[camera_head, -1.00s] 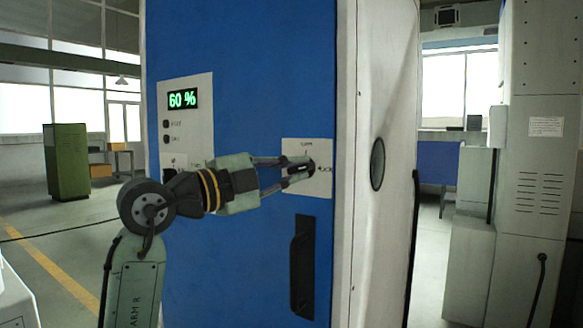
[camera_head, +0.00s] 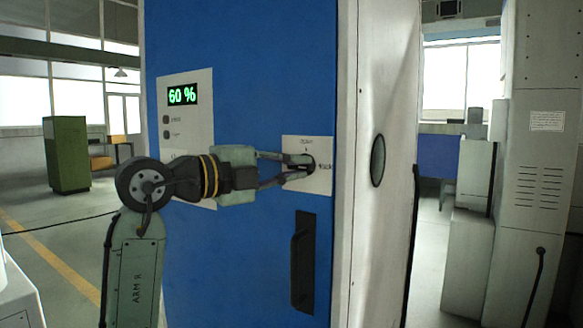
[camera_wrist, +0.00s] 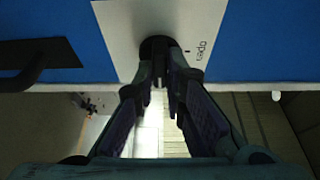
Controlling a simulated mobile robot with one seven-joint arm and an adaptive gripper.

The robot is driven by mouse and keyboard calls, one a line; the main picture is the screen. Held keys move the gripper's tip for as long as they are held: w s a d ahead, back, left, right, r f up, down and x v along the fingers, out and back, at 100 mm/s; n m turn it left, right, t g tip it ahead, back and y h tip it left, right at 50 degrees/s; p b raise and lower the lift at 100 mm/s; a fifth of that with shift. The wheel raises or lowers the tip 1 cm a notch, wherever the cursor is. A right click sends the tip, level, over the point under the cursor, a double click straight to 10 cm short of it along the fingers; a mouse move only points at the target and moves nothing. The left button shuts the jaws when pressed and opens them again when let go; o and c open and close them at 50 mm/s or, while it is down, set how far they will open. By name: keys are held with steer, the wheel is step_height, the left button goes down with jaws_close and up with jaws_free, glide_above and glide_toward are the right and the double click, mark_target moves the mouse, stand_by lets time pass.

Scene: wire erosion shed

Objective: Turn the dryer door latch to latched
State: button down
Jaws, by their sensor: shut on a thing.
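The dryer door (camera_head: 240,60) is a tall blue panel. A white label plate (camera_head: 322,184) sits near its right edge, and it also shows in the wrist view (camera_wrist: 118,22). The latch is a small dark round knob (camera_wrist: 155,44) on this plate. My gripper (camera_head: 303,166) reaches it from the left and is shut on the knob, with one fingertip on each side. The fingers hide much of the knob, so I cannot tell its exact angle. The word "open" (camera_wrist: 203,50) is printed beside it in the wrist view.
A panel (camera_head: 185,130) with a green "60 %" display is at upper left. The white side wall (camera_head: 385,70) with a round disc (camera_head: 378,160) borders the door at right. A green cabinet (camera_head: 66,155) stands far left.

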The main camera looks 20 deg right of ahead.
steer(key=c, duration=1.7)
jaws_free()
steer(key=shift+o, duration=0.2)
steer(key=v, duration=1.2)
